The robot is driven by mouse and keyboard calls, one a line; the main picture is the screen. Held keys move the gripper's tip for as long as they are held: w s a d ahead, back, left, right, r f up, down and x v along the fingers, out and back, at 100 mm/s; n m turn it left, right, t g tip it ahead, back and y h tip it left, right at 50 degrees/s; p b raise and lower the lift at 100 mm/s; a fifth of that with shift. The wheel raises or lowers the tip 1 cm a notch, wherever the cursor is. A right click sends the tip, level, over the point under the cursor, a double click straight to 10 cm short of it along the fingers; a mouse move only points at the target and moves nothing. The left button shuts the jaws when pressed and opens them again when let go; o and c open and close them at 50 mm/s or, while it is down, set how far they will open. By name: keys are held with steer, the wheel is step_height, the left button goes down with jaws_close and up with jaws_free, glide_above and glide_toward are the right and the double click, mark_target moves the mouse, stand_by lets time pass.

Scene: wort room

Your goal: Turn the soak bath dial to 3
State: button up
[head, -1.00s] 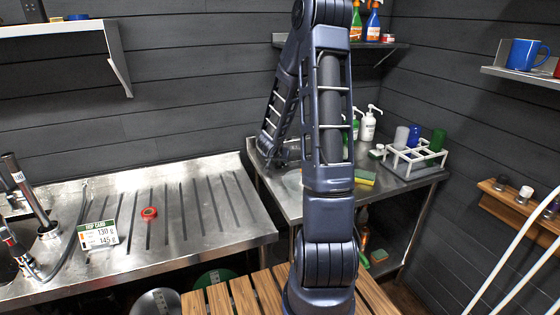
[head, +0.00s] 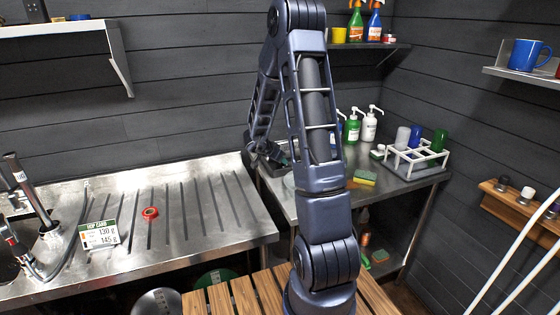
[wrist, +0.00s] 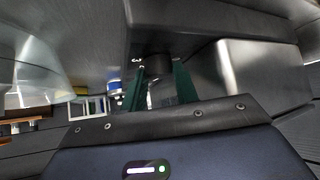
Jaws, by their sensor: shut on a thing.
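My gripper (wrist: 160,92) is in the middle of the wrist view, its two dark green fingers closed on a dark round knob, which appears to be the soak bath dial (wrist: 158,65). The knob sits against a grey metal surface, with small white marks beside it. The dial's number and pointer are too small or hidden to read. In the head view my gripper (head: 272,154) is low over the left end of the steel table; my arm and wrist hide the dial there.
The steel table (head: 385,202) also holds a white bottle rack (head: 418,160), a yellow sponge (head: 364,181) and pump bottles (head: 369,125). A ribbed steel drainer (head: 185,230) with a card (head: 101,235) and a red ring (head: 150,213) is at left.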

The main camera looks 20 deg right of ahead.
steer(key=shift+s+f, duration=0.1)
stand_by(0.3)
steer(key=o, duration=1)
steer(key=shift+c, duration=0.2)
steer(key=v, duration=1)
steer(key=shift+a+r, duration=0.3)
steer(key=shift+r, duration=0.05)
